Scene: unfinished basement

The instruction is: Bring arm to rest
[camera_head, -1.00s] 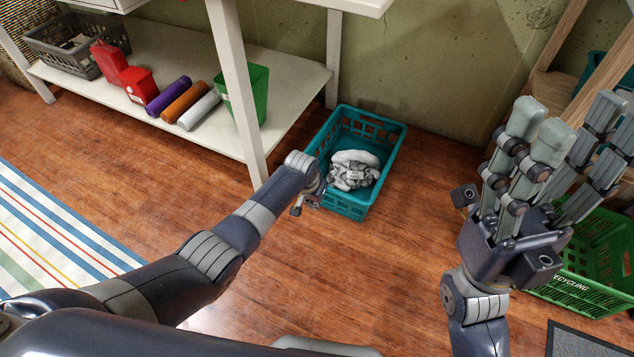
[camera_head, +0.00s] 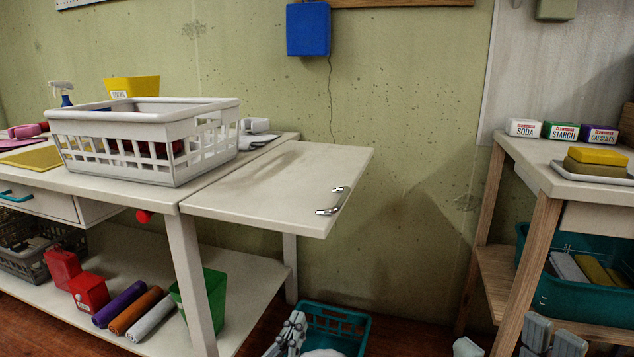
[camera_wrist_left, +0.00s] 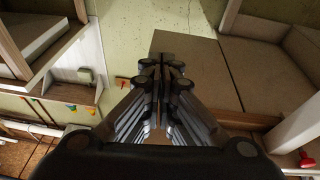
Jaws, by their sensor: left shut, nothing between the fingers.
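My left gripper (camera_head: 290,333) shows at the bottom of the head view, just left of the teal basket on the floor. In the left wrist view its dark fingers (camera_wrist_left: 165,68) meet at the tips, shut with nothing between them. The gripper appears low, and the underside of a brown panel (camera_wrist_left: 190,70) fills part of the wrist view behind it. Of my right gripper (camera_head: 552,338), only grey fingertips show at the bottom right edge of the head view. The rest of it is cut off, so its opening cannot be judged.
A teal basket (camera_head: 345,318) holding something white stands on the floor. The white table (camera_head: 280,185) with a laundry basket (camera_head: 140,165) is at left. A wooden shelf unit (camera_head: 500,190) stands at right. Bare wall lies between them.

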